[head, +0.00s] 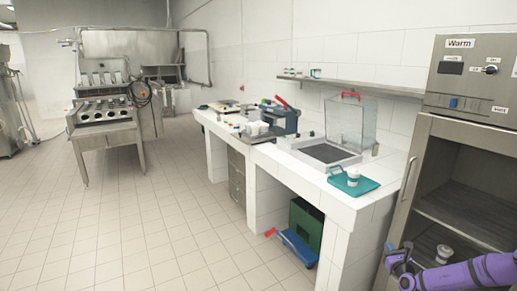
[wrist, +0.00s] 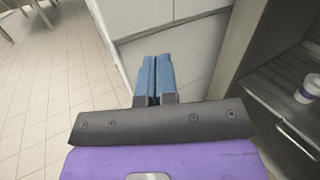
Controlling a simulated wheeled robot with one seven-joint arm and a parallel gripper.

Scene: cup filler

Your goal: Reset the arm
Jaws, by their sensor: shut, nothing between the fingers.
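My gripper (wrist: 156,80) shows in the wrist view with its two blue fingers together and nothing between them. It is in front of the white tiled counter side, left of the open warming cabinet. In the head view my purple arm is at the bottom right, in front of the cabinet (head: 418,165) marked "Warm". The fingers cannot be made out there. A white cup (head: 443,254) stands inside the cabinet, and it also shows at the right of the wrist view (wrist: 307,90), apart from my gripper.
The white counter (head: 362,205) holds a teal tray (head: 372,188) with a small cup, a clear box (head: 350,122) and a blue device (head: 284,117). A green crate (head: 306,225) and a blue trolley (head: 297,249) stand below.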

